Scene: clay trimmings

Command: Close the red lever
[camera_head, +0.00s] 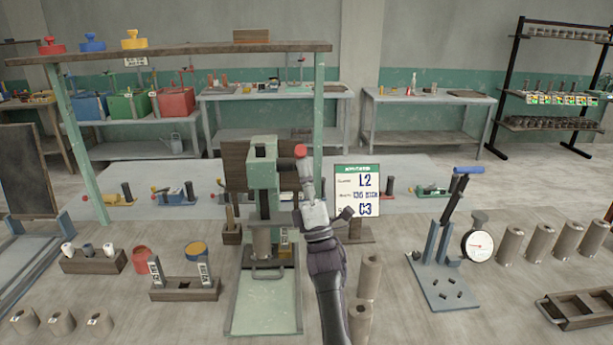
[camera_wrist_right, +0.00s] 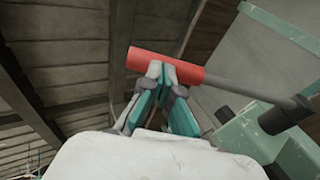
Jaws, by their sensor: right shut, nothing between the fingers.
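The red lever (camera_head: 300,151) shows as a red grip at the upper right of the green press (camera_head: 262,185) in the head view. In the right wrist view the red grip (camera_wrist_right: 165,66) sits on a grey rod that runs right to a dark pivot. My right gripper (camera_head: 305,180) is just below the red grip; its fingertips (camera_wrist_right: 163,72) are together and overlap the lower side of the grip in the wrist view. The fingers are shut with nothing between them. Whether they touch the grip is hard to tell. My left gripper is not in view.
A white sign (camera_head: 357,190) stands right of the press. A lever stand with a blue handle (camera_head: 468,170) and a round gauge (camera_head: 478,246) are further right. Clay-coloured cylinders (camera_head: 370,275) stand close to the right of my forearm. An overhead shelf (camera_head: 180,50) spans behind the press.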

